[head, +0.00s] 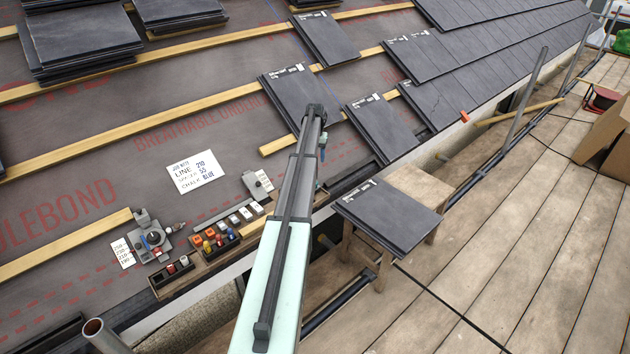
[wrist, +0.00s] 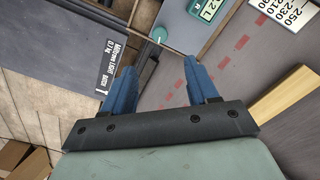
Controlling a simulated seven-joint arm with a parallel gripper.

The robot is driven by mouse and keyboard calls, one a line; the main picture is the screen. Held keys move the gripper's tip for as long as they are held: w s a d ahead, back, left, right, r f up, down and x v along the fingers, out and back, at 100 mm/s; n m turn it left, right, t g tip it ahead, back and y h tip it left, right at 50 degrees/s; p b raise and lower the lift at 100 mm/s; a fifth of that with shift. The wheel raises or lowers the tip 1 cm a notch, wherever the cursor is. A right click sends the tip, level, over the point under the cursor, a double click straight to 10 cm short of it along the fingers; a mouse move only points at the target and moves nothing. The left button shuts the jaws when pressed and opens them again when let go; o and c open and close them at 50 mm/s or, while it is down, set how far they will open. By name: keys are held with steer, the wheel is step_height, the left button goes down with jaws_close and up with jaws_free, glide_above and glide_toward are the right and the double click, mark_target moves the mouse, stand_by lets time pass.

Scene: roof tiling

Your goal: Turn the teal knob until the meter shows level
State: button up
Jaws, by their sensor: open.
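The teal knob (wrist: 159,35) shows at the top of the wrist view, on a pale grey surface. It lies beyond and between my fingertips, apart from them. A teal meter (wrist: 205,8) with a light display stands just right of it, cut by the top edge. Only part of its reading shows, so I cannot tell whether it is level. My gripper (wrist: 160,72) has two blue fingers spread wide with nothing between them. In the head view my arm covers the place where the gripper works, and I cannot make out the knob or meter there.
A slate (wrist: 80,50) with a printed label lies left of my fingers; a wooden batten (wrist: 285,98) and number card (wrist: 283,12) lie right. In the head view, a parts tray (head: 207,262), a job note (head: 196,172) and a slate on a stand (head: 388,212) are near my arm.

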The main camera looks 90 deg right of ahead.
step_height(320, 180, down, 14)
steer(key=shift+r, duration=0.25)
stand_by(0.3)
steer(key=c, duration=1)
steer(key=shift+c, duration=0.2)
